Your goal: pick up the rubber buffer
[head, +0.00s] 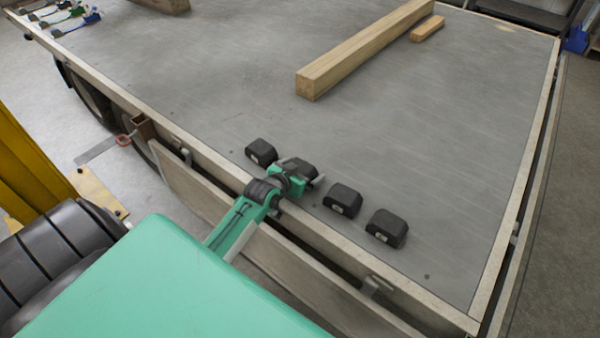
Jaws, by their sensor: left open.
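Several black rubber buffers lie in a row on the grey trailer deck near its front edge. One buffer (261,152) is at the left end, and two others, a middle-right buffer (342,199) and a right-end buffer (386,228), are to the right. My left gripper (302,171) is open at the second buffer from the left (304,165), with its fingers near that buffer's sides. The gripper partly hides this buffer, and I cannot tell whether the fingers touch it. My right gripper is not in view.
The trailer deck (210,70) has a raised metal edge that my left arm reaches over. A long wooden beam (365,50) and a short wood block (427,28) lie farther back. Blue and green clamp-like items (75,18) are at the far left. The deck's middle is clear.

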